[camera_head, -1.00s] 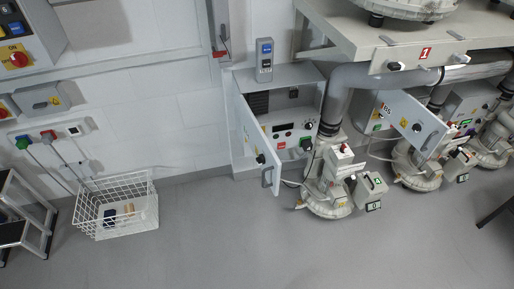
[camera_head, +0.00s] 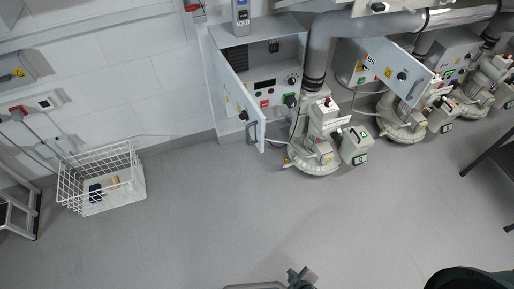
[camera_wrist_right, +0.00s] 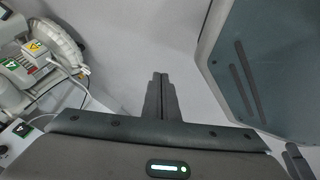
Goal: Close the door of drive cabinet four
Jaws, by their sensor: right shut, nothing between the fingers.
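A grey cabinet with its door (camera_head: 235,95) swung open stands against the wall in the head view; its control panel (camera_head: 275,88) shows inside. A second cabinet door (camera_head: 400,72), marked like "B5", also stands open further right. I cannot read a number four on either. The left door has a handle (camera_head: 256,132) at its free edge. My right gripper (camera_head: 302,275) is at the bottom edge of the head view, well apart from both doors. Its fingers (camera_wrist_right: 160,85) are shut and empty in the right wrist view. My left gripper is not in view.
Blowers (camera_head: 315,150) with grey motor boxes stand on the floor right of the left door. A white wire basket (camera_head: 100,180) is at the left. The floor (camera_head: 215,215) between is clear. A blue-grey panel (camera_wrist_right: 280,60) is close in the wrist view; I cannot tell what it is.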

